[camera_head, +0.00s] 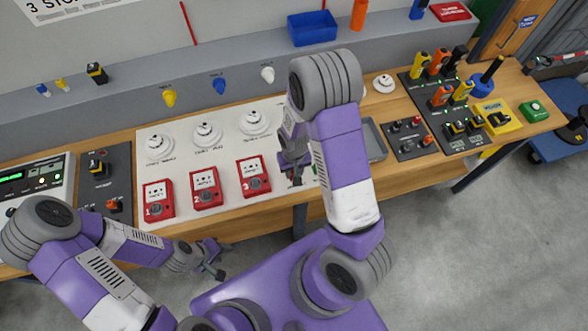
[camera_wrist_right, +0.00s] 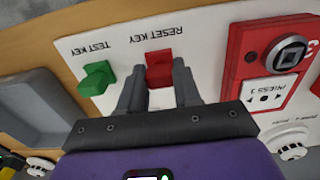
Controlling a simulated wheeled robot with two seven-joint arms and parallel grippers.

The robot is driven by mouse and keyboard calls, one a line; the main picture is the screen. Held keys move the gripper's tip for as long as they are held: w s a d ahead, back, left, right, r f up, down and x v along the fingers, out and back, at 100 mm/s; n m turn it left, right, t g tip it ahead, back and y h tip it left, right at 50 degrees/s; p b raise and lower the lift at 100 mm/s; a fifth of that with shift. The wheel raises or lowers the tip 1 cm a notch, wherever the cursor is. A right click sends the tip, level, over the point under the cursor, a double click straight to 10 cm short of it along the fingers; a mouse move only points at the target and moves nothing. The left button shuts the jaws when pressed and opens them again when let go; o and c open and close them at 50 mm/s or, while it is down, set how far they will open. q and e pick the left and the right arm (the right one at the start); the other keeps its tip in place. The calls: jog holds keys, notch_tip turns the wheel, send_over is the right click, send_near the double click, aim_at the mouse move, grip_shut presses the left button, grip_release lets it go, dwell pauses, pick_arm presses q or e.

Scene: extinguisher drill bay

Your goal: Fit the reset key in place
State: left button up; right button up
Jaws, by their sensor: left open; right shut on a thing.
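The red reset key (camera_wrist_right: 159,66) is at its RESET KEY label on the white panel in the right wrist view. My right gripper (camera_wrist_right: 160,88) is shut on it, a finger at each side; I cannot tell whether the key is lifted. The green test key (camera_wrist_right: 97,78) stands beside it. In the head view my right gripper (camera_head: 294,160) is over the panel, and my arm hides much of this area. The red box 3 (camera_head: 253,176) is just left of it; its round lock with a square opening (camera_wrist_right: 290,52) shows in the right wrist view. My left gripper (camera_head: 210,262) is open and empty before the bench.
Red boxes 1 (camera_head: 158,200) and 2 (camera_head: 206,188) stand left of box 3. White round detectors (camera_head: 207,134) sit behind them. A grey tray (camera_head: 374,142) and a dark switch panel (camera_head: 408,138) lie to the right. Floor is clear in front of the bench.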

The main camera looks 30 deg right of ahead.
jog(key=shift+f, duration=0.15)
jog(key=o, duration=1.4)
jog(key=shift+r+p, duration=2.75)
jog(key=shift+r, duration=0.85)
jog(key=shift+s, duration=0.1)
